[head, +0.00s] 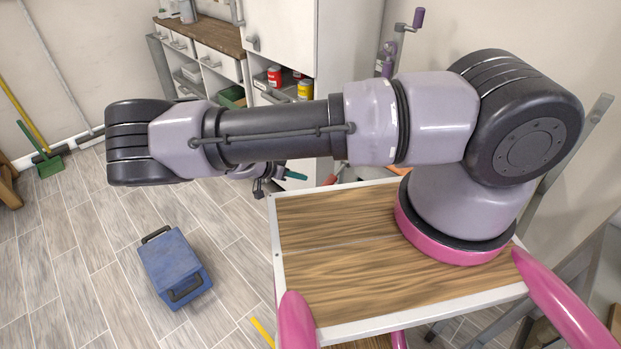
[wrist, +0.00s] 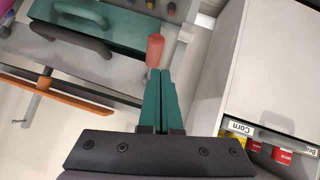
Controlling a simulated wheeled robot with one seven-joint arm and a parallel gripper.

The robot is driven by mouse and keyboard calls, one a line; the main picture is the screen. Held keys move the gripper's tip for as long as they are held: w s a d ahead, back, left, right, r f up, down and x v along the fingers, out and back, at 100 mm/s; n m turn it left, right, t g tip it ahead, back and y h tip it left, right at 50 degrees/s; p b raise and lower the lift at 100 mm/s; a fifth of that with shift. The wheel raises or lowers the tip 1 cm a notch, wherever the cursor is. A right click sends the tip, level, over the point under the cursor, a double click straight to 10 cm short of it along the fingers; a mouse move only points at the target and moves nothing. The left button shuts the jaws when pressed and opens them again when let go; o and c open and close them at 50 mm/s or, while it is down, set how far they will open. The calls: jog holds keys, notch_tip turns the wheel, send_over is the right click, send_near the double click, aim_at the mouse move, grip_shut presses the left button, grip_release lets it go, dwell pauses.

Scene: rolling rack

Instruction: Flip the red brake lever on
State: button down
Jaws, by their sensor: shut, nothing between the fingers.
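A short red cylinder (wrist: 154,50), which looks like the brake lever's handle, shows in the wrist view just past my fingertips. My gripper (wrist: 161,74) has teal fingers pressed together with nothing between them. The tips point at the red piece's lower end; I cannot tell whether they touch it. In the head view my gripper (head: 305,178) shows below my forearm, with its teal tips pointing right. A small red piece (head: 331,180) lies just right of the tips there; I cannot tell for sure that it is the same lever. The lever's mount is not clear.
In the head view a blue toolbox (head: 172,262) sits on open tiled floor.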

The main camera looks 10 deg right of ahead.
jog(key=shift+s+a+r, duration=0.25)
jog(key=shift+a, duration=0.45)
jog(key=shift+s+a+r, duration=0.25)
jog(key=shift+s+a, duration=0.05)
jog(key=shift+a, duration=0.35)
jog(key=shift+s+a+r, duration=0.25)
jog(key=shift+a, duration=0.45)
jog(key=d+r+g+y, duration=0.15)
jog(key=r+y, duration=0.25)
jog(key=r, duration=0.8)
jog(key=d+r+n+g+y, duration=0.1)
jog(key=d+r+y, duration=0.15)
jog(key=r, duration=0.95)
jog(key=d+r+g+y, duration=0.2)
jog(key=r+y, duration=0.3)
jog(key=r, duration=0.7)
jog(key=s+d+r+n+t, duration=0.1)
jog(key=s+d+r+t, duration=0.1)
jog(key=s+d+r, duration=0.2)
jog(key=s+d+r+n+t, duration=0.2)
jog(key=s+r, duration=0.4)
jog(key=r, duration=0.4)
jog(key=s+d+r+n+t, duration=0.2)
jog(key=s+d+r+t, duration=0.2)
jog(key=s+d+r, duration=0.2)
jog(key=shift+d+r, duration=0.5)
jog(key=shift+r, duration=0.3)
